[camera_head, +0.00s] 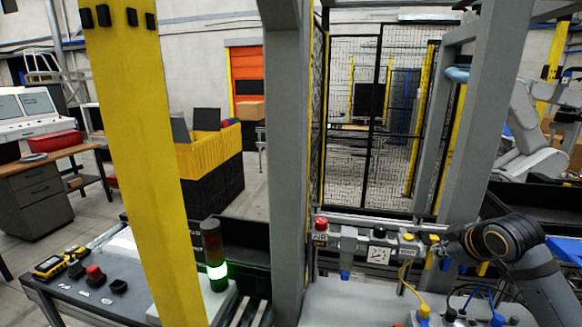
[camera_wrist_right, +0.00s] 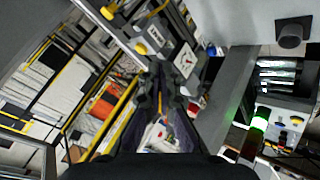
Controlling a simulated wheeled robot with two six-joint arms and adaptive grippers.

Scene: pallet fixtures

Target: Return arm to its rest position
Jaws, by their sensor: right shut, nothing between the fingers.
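My right arm comes in from the right edge in the head view, with its dark, orange-ringed wrist beside the fixture panel. My right gripper (camera_head: 446,246) points left there, close in front of the panel's right end; its fingertips are small and hard to make out. In the right wrist view the two dark fingers of the gripper (camera_wrist_right: 158,88) come together at the middle, with nothing held between them. My left gripper is in neither view.
A grey post (camera_head: 289,150) and a yellow post (camera_head: 140,150) stand in front. The fixture panel (camera_head: 347,245) carries buttons and a gauge (camera_head: 378,255). A signal tower (camera_head: 214,255) glows green. A yellow crate (camera_head: 208,150) stands behind. Cables rise below my right wrist.

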